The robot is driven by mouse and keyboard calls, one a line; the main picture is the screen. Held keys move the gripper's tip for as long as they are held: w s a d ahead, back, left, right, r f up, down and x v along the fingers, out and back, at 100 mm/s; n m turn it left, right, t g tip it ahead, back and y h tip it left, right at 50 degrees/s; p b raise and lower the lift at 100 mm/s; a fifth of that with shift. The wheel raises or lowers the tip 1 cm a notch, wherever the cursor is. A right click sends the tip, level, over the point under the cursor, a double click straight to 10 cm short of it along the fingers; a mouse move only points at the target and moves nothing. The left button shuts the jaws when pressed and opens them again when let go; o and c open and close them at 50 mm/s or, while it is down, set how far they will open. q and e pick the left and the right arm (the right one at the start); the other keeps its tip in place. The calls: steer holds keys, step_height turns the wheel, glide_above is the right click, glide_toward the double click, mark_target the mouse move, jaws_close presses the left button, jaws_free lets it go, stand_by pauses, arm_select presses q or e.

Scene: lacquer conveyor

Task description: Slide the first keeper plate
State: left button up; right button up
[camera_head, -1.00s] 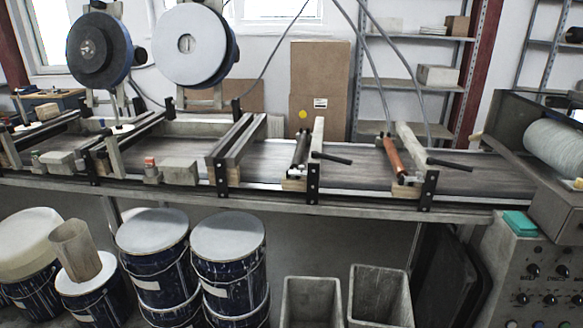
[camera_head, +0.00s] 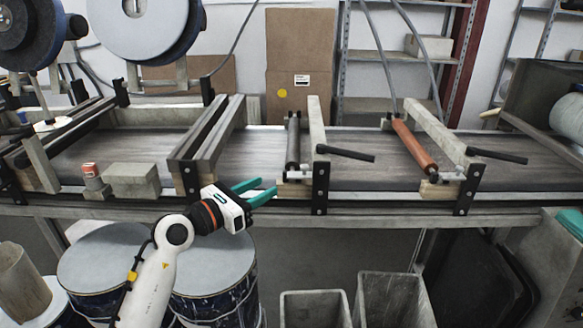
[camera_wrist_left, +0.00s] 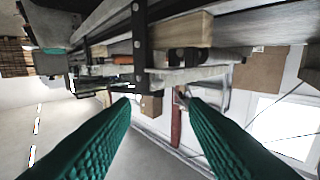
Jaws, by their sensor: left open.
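The nearer roller station has a dark roller (camera_head: 293,142), a black perforated bracket (camera_head: 320,188) and a small light metal fitting (camera_head: 297,175) at its front end. I cannot tell for sure which part is the keeper plate. My left gripper (camera_head: 268,190) is open and empty, just left of that fitting and in front of the conveyor edge. In the left wrist view, its green fingers (camera_wrist_left: 160,100) are spread apart. Beyond them show a black perforated bracket (camera_wrist_left: 140,38), a wooden block (camera_wrist_left: 181,30) and a pale metal bar. My right gripper is not in view.
A second station with an orange roller (camera_head: 414,146) stands to the right. Black handles (camera_head: 346,154) stick out from both stations. Lidded drums (camera_head: 110,262) and grey bins (camera_head: 314,308) stand below the conveyor. A concrete block (camera_head: 131,180) sits at the left.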

mark_target(294, 173)
arm_select(q)
steer(key=x, duration=1)
steer(key=shift+d, duration=0.2)
steer(key=shift+w+d, duration=0.35)
jaws_close()
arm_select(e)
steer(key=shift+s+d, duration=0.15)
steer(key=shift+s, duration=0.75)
